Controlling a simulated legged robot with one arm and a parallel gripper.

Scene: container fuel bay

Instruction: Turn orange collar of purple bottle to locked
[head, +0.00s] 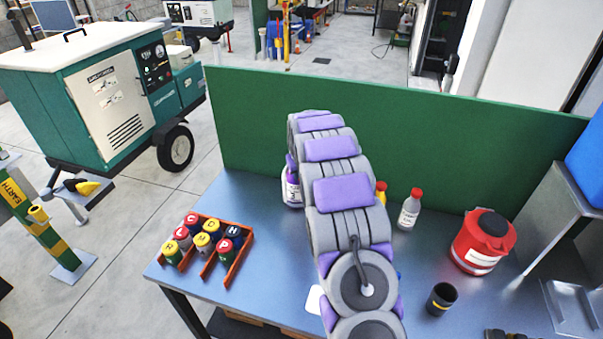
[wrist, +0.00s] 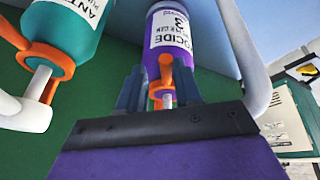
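In the wrist view, a purple bottle (wrist: 172,32) with a white label hangs neck down at top centre. Its orange collar (wrist: 165,72) sits below the label, with a small arm pointing down and a pale spout below it. My gripper (wrist: 159,88) has its two dark fingers apart, one on each side of the orange collar. I cannot tell whether they touch it. In the head view my arm covers the gripper. A bottle with a purple top and white label (head: 292,188) shows partly behind my arm there; I cannot tell whether it is the same bottle.
A teal bottle (wrist: 62,28) with an orange collar (wrist: 45,60) hangs close at left in the wrist view. On the table (head: 270,235) are an orange rack of capped bottles (head: 236,262), a red-capped bottle (head: 410,210), a red canister (head: 482,243) and a black cup (head: 441,298). A green panel (head: 450,140) stands behind.

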